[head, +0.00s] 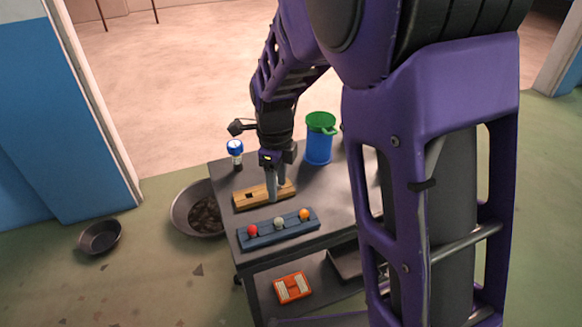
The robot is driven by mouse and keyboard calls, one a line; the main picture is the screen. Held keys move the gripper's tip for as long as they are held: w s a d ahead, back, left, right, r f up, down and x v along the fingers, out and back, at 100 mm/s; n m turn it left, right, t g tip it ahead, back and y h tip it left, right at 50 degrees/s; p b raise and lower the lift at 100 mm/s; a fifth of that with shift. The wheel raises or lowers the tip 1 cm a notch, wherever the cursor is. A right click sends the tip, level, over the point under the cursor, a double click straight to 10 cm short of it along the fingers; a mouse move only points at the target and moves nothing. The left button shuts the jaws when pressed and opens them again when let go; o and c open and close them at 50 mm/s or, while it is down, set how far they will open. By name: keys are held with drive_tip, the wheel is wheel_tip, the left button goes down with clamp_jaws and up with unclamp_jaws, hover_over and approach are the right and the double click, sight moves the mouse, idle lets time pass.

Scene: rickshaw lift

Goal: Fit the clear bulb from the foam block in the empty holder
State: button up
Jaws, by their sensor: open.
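A tan block (241,203) with a dark square hole lies on the grey cart top. A blue-grey bar (262,239) lies in front of it. The bar carries a red bulb (252,230), a pale grey round piece (279,223) in the middle and an orange bulb (304,214). I cannot tell whether the pale piece is a clear bulb or a bare holder. My gripper (276,195) points down at the right part of the tan block, with its jaws open. The fingers hide what is between them, and contact is unclear.
A blue bucket (319,149) with a green rim stands behind right on the cart. A blue-and-white bottle-like item (235,152) stands at the back left. An orange case (292,288) lies on the lower shelf. The cart top (335,195) is clear to the right.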

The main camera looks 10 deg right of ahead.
sight(279, 219)
drive_tip(key=f+b, duration=0.4)
drive_tip(key=f, duration=0.1)
drive_tip(key=f+b, duration=0.2)
drive_tip(key=f, duration=0.1)
drive_tip(key=shift+s+f, duration=0.2)
drive_tip(key=shift+s, duration=0.2)
drive_tip(key=shift+f, duration=1.15)
drive_tip(key=shift+c, duration=0.3)
drive_tip(key=c, duration=0.7)
drive_tip(key=shift+r+p, duration=3.1)
drive_tip(key=shift+r, duration=0.45)
